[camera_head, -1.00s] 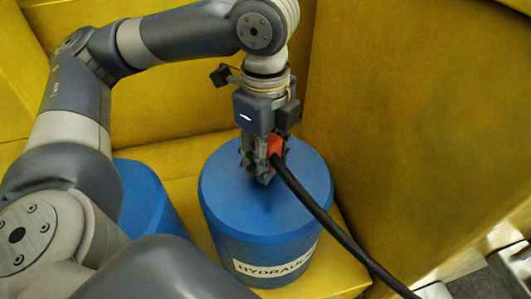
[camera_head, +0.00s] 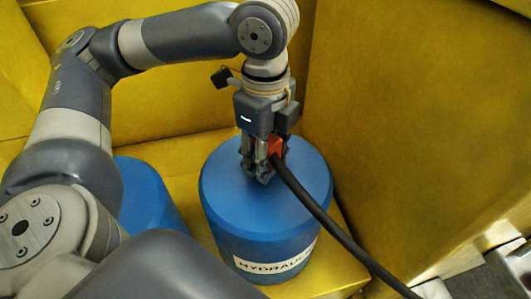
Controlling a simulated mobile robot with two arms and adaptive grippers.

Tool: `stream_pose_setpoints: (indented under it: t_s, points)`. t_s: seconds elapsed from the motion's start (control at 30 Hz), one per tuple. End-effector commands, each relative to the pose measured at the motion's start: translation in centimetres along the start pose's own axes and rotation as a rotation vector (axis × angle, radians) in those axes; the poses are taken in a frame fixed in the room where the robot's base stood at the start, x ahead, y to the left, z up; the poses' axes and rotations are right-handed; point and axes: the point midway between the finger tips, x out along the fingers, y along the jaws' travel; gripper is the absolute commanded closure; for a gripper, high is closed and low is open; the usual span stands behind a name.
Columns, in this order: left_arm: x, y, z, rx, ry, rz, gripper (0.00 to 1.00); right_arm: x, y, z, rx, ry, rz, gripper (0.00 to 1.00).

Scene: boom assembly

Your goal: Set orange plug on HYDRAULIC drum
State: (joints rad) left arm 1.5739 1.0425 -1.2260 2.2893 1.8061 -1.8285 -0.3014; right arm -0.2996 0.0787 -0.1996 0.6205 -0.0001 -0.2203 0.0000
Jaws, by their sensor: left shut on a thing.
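The HYDRAULIC drum (camera_head: 290,218) is blue, with a white label on its front that is cut off to the right by a black cable. My left gripper (camera_head: 263,179) points down over the drum's top, its fingertips at or just above the lid. It is shut on the orange plug (camera_head: 276,146), which shows between and behind the fingers. The black cable (camera_head: 325,218) runs from the plug down to the lower right, across the drum's edge. Whether the plug touches the lid is hidden by the fingers. My right gripper is not in view.
A second blue drum (camera_head: 150,198) stands to the left, partly behind my arm. Both drums stand on a yellow ledge (camera_head: 335,275). Yellow walls (camera_head: 420,110) rise at the right and behind.

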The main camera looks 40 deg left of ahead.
Motion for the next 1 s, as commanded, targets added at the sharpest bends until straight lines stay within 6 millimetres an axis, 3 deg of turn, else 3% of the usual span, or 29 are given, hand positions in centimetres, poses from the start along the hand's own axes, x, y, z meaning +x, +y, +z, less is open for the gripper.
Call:
stream_pose_setpoints:
  t_s: [0.87, 0.9, 1.0]
  points:
    - [1.3, 0.0, 0.0, 0.000, 0.001, 0.000, 1.00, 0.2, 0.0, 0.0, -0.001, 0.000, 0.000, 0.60]
    - [1.3, 0.0, 0.0, 0.000, 0.001, 0.000, 0.63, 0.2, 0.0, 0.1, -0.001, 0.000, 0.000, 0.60]
    - [1.3, 0.0, 0.0, 0.000, 0.001, 0.000, 0.42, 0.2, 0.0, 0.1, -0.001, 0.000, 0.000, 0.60]
